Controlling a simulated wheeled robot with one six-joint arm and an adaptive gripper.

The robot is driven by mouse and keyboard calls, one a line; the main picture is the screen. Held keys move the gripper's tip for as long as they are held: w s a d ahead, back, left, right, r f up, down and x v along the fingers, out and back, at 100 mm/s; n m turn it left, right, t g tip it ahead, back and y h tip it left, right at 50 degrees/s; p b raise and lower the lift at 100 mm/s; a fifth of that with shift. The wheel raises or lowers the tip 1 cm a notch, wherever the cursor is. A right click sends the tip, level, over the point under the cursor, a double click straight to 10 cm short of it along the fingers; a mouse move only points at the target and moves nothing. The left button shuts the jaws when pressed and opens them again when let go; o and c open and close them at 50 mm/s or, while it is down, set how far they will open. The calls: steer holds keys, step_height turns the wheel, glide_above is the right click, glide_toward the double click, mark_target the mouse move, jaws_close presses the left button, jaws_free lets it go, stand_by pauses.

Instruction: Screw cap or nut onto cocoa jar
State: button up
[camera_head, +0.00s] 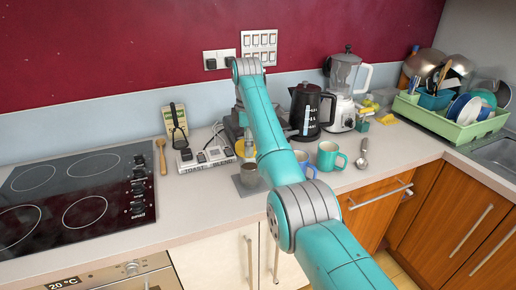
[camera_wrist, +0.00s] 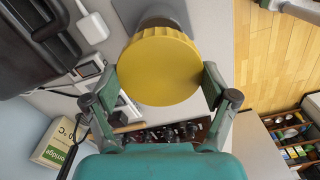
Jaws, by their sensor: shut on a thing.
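A round yellow cap (camera_wrist: 158,62) fills the middle of the wrist view, its flat top facing the camera. My gripper (camera_wrist: 160,80) is shut on it, one finger on each side of the rim. In the head view the yellow cap (camera_head: 241,149) shows at the end of my arm, above the counter. The jar (camera_head: 250,177), a grey-brown container, stands upright on the counter just below it. In the wrist view a greyish round body (camera_wrist: 166,14) shows partly behind the cap. I cannot tell whether cap and jar touch.
A black kettle (camera_head: 310,112), a blender (camera_head: 343,88) and a teal mug (camera_head: 330,156) stand right of the jar. A black hob (camera_head: 75,195) is farther left. The counter's front edge is close to the jar.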

mark_target(250, 161)
steer(key=shift+d, duration=0.3)
steer(key=shift+f, duration=0.15)
steer(key=shift+a+f, duration=0.15)
steer(key=shift+f, duration=1.6)
steer(key=shift+f, duration=0.5)
steer(key=shift+f, duration=1.15)
steer(key=m, duration=0.4)
steer(key=shift+m, duration=0.3)
